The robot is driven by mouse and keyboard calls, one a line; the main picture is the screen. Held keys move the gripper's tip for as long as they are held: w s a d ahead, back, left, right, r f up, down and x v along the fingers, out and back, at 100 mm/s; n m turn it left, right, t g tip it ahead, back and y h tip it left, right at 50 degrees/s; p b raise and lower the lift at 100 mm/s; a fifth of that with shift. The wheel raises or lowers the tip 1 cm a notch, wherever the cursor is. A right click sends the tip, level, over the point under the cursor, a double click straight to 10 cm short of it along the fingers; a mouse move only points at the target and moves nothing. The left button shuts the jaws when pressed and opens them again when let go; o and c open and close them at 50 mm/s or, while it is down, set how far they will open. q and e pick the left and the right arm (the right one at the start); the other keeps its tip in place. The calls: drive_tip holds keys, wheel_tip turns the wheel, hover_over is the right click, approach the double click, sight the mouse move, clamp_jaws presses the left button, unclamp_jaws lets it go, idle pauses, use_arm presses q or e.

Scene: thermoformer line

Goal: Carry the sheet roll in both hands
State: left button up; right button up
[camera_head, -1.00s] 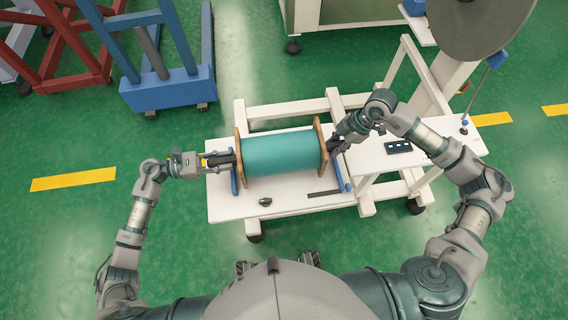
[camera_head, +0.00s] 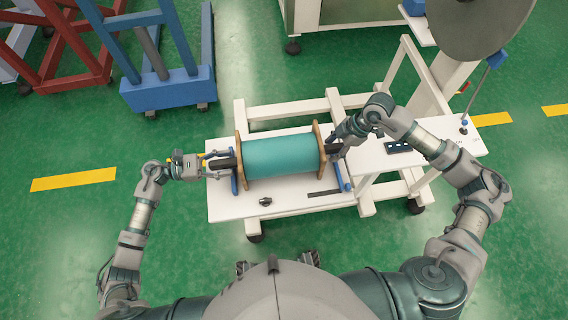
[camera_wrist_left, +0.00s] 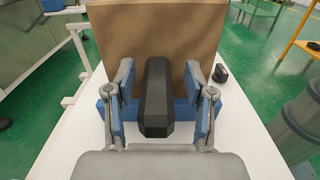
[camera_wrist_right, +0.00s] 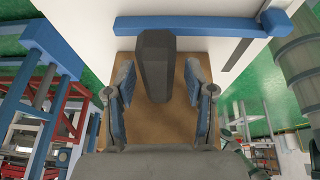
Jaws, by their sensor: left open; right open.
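The sheet roll is a teal cylinder (camera_head: 281,155) between two brown square end plates, lying across the white table. A dark core stub sticks out at each end. My left gripper (camera_head: 210,164) is open at the left stub; in the left wrist view the stub (camera_wrist_left: 156,95) lies between its fingers, with gaps on both sides. My right gripper (camera_head: 336,146) is at the right stub, partly hidden by its own wrist. In the right wrist view the stub (camera_wrist_right: 156,65) lies between its open fingers, in front of the brown end plate (camera_wrist_right: 150,125).
The white table (camera_head: 290,205) has blue supports by both roll ends and a small black object (camera_head: 265,202) in front. A dark control box (camera_head: 398,147) sits at the right. A blue rack (camera_head: 168,90) stands behind left. Green floor lies clear at left.

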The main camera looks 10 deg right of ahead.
drive_tip(key=shift+r, duration=0.3)
use_arm(q)
drive_tip(key=a, duration=1.1)
drive_tip(key=shift+a, duration=0.35)
use_arm(e)
drive_tip(key=v, duration=1.1)
use_arm(q)
drive_tip(key=shift+f, duration=0.1)
use_arm(e)
drive_tip(key=shift+d+r, duration=0.1)
drive_tip(key=shift+r, duration=0.05)
